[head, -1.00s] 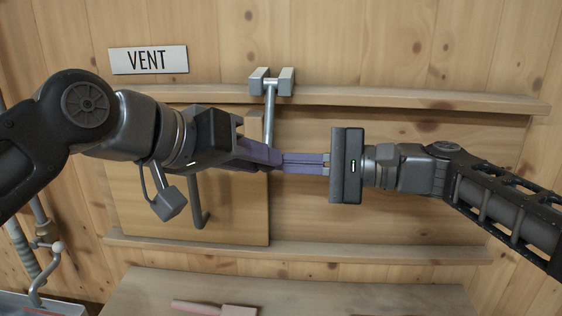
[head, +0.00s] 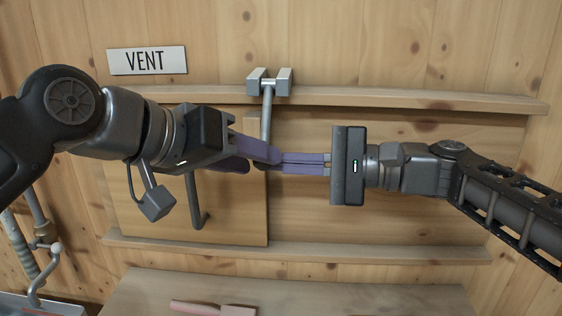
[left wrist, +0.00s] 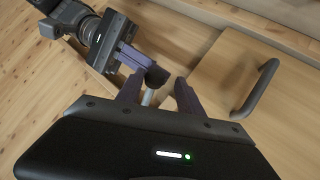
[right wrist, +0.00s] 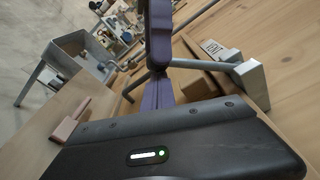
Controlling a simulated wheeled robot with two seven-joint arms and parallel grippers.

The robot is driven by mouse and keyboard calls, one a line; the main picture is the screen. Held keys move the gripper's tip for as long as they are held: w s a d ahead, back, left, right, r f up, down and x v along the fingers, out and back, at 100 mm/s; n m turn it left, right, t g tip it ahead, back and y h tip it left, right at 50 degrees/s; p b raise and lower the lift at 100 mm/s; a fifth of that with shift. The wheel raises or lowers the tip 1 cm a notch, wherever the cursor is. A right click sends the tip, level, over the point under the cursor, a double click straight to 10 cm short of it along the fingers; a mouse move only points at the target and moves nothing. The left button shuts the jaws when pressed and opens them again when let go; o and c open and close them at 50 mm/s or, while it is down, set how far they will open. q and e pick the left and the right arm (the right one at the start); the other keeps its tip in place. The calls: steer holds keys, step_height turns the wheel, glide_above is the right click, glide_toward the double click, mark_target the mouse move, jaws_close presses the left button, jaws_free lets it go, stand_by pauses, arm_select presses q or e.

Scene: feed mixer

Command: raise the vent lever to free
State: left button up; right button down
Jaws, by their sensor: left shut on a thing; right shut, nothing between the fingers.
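The vent lever (head: 266,115) is a grey rod hanging from a grey bracket (head: 269,82) right of the VENT sign (head: 148,60). Its lower end is hidden behind purple fingers in the head view. My left gripper (head: 276,158) is shut on the lever near its dark end knob, which shows in the left wrist view (left wrist: 157,76). In the right wrist view the rod (right wrist: 212,66) runs from the bracket to the left gripper's fingers. My right gripper (head: 286,163) is shut and empty, its fingertips close to the left ones; I cannot tell whether they touch.
A wooden panel (head: 235,220) with a grey bar handle (head: 200,212) is behind my left gripper, between upper (head: 420,99) and lower (head: 400,254) wooden rails. A bench (head: 340,295) below holds a pink-handled object (head: 215,308). Pipes (head: 38,270) stand at the far left.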

arm_select(q)
steer(key=v, duration=1.1)
steer(key=shift+w+f, duration=0.15)
